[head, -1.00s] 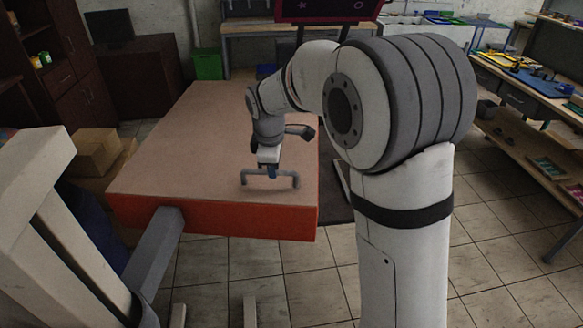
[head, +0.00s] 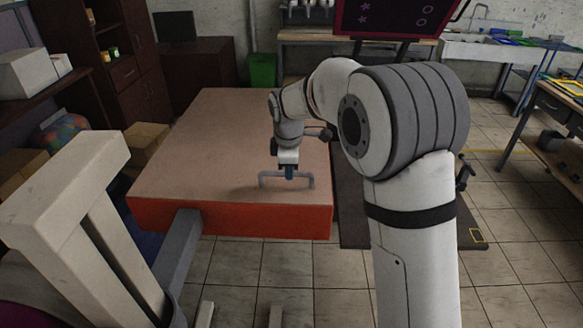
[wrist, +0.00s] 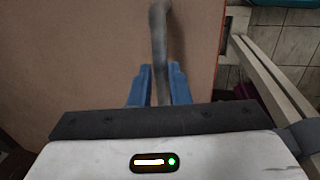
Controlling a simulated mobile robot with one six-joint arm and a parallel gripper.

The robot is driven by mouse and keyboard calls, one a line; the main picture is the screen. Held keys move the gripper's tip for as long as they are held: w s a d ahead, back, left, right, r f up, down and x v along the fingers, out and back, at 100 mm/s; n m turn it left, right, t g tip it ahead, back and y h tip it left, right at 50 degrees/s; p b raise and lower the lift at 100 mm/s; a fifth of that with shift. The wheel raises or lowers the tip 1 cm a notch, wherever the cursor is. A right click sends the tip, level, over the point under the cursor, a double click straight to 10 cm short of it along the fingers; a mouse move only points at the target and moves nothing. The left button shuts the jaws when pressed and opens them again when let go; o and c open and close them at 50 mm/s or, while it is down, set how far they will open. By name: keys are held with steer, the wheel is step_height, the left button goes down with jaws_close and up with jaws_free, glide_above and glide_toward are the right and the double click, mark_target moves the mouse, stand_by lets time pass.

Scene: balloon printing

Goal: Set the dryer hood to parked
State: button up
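The dryer hood (head: 220,140) is a large flat box with a tan top and a red front side. It fills much of the wrist view (wrist: 70,60). A grey bar handle (head: 262,179) stands on it near the front edge. My gripper (head: 288,172) is at the middle of this bar. In the wrist view its blue fingers (wrist: 160,82) lie close on both sides of the handle (wrist: 158,35) and look shut on it. The exact contact is hidden. A grey support arm (head: 178,255) runs from the hood's front left to a pale frame (head: 65,190).
A dark mat (head: 380,205) lies on the tiled floor right of the hood. A screen with a pink border (head: 390,18) stands behind. A green bin (head: 262,70) and a dark cabinet (head: 190,70) are at the back. A bench (head: 560,105) stands at right.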

steer(key=o, duration=0.4)
steer(key=shift+w+a+r, duration=0.1)
steer(key=shift+w+a, duration=0.2)
steer(key=shift+a, duration=0.05)
steer(key=shift+o, duration=0.2)
steer(key=shift+s+d, duration=0.1)
step_height(320, 180, up, 8)
steer(key=s+b, duration=0.1)
steer(key=shift+s+f, duration=0.2)
steer(key=shift+s, duration=0.1)
steer(key=s+d+r+m+b, duration=0.1)
steer(key=s+d+r+m, duration=0.1)
steer(key=s+d+m, duration=0.35)
steer(key=s+d+f+m, duration=0.3)
steer(key=s+d+m, duration=0.3)
steer(key=s, duration=0.5)
steer(key=s+d+f+m+t, duration=0.1)
steer(key=s+d+f+m, duration=0.2)
steer(key=s+d+m, duration=0.4)
steer(key=s+d+b, duration=0.1)
steer(key=s+d, duration=0.1)
steer(key=s, duration=0.3)
steer(key=shift+s+d+f, duration=0.15)
steer(key=shift+s+f, duration=0.05)
steer(key=shift+s, duration=0.1)
